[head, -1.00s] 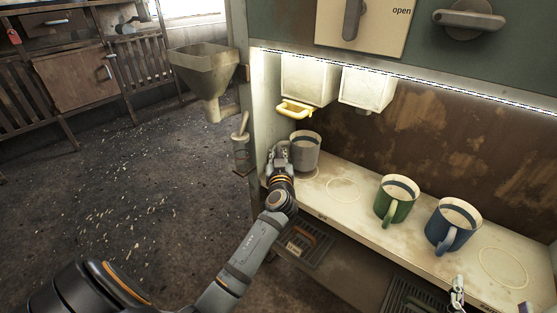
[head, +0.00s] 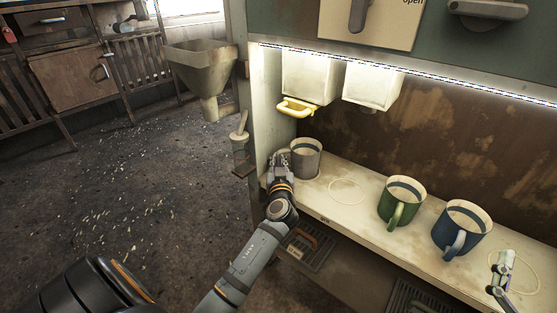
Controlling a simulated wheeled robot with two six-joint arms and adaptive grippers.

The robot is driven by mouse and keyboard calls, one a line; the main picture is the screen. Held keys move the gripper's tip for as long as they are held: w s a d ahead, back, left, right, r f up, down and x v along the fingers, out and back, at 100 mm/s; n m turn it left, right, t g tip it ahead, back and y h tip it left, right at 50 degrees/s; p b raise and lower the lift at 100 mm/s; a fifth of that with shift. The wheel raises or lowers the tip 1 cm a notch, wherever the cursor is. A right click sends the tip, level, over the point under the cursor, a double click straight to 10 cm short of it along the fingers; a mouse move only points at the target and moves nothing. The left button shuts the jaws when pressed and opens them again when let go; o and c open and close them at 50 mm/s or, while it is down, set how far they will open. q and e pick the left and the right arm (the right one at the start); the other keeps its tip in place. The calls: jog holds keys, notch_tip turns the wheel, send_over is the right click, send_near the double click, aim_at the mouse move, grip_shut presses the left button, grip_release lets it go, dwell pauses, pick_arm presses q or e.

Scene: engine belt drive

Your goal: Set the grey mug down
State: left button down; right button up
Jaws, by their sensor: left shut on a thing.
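The grey mug (head: 308,160) with a dark band is upright at the left end of the pale shelf (head: 338,207). Its base is at a ring mark there and looks to be on the shelf or just above it. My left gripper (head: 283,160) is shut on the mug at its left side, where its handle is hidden. My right gripper (head: 503,268) is small at the lower right, over the shelf's right end. Whether its fingers are apart is not clear.
A green mug (head: 402,202) and a blue mug (head: 461,228) stand to the right on the shelf. An empty ring mark (head: 347,191) lies between grey and green mugs. White dispensers, one with a yellow handle (head: 296,107), hang above.

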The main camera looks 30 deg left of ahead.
jog(key=shift+s+r, duration=0.2)
jog(key=shift+r, duration=0.05)
pick_arm(q)
jog(key=c, duration=1.6)
grip_release()
pick_arm(e)
jog(key=shift+s+r+t, duration=0.2)
jog(key=shift+r+t, duration=0.15)
jog(key=shift+r, duration=0.2)
jog(key=shift+s+r+t, duration=0.15)
jog(key=shift+r+t, duration=0.2)
jog(key=shift+r, duration=0.15)
